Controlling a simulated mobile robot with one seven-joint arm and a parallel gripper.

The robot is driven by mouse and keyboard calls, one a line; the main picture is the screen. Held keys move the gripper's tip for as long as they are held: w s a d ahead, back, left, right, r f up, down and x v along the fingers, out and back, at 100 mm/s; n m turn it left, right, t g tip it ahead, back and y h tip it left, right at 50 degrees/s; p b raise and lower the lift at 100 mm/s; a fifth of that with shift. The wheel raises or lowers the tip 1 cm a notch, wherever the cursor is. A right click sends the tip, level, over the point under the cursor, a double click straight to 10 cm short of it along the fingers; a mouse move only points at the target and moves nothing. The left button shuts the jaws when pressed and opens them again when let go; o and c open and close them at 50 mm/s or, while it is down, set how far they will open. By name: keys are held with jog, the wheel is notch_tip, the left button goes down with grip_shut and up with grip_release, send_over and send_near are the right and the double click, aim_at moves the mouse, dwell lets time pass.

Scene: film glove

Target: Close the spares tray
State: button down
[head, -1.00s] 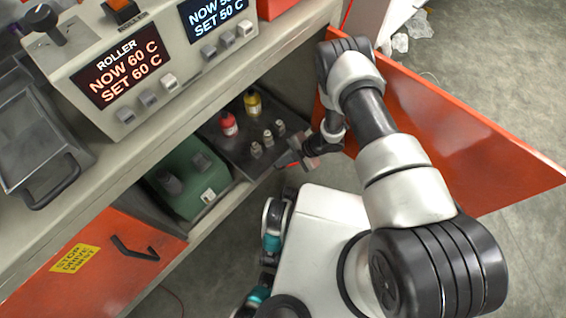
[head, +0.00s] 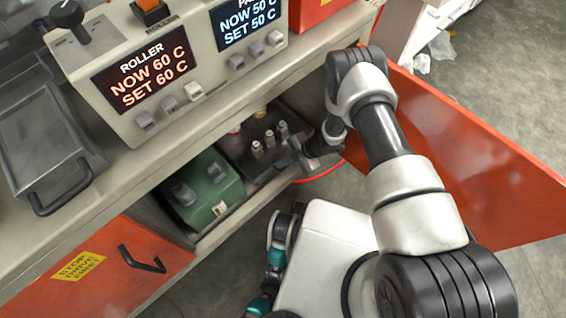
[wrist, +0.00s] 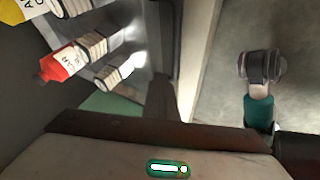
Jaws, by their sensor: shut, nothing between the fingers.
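The spares tray (head: 262,178) is a dark tray low in the open bay under the bench. It holds several small pale-topped fittings (head: 270,139), a red bottle (wrist: 59,66) and a yellow bottle (wrist: 8,12). In the head view the bench edge mostly hides both bottles. My gripper (head: 299,146) is shut and empty at the tray's front right end. In the wrist view my gripper (wrist: 160,92) points toward the tray's edge; I cannot tell whether it touches.
A green case (head: 203,187) stands left of the tray. An open orange door (head: 470,150) spreads to the right behind my arm. The bench edge (head: 215,120) overhangs the bay. A closed orange door with a black handle (head: 140,260) is at lower left.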

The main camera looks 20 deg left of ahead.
jog(key=shift+w+a+r, duration=0.15)
jog(key=shift+w+a, duration=0.05)
jog(key=shift+a, duration=0.25)
jog(key=p+v, duration=0.3)
jog(key=v, duration=0.9)
jog(key=shift+s+d+p, duration=0.25)
jog(key=shift+d+p, duration=0.15)
jog(key=shift+d, duration=0.05)
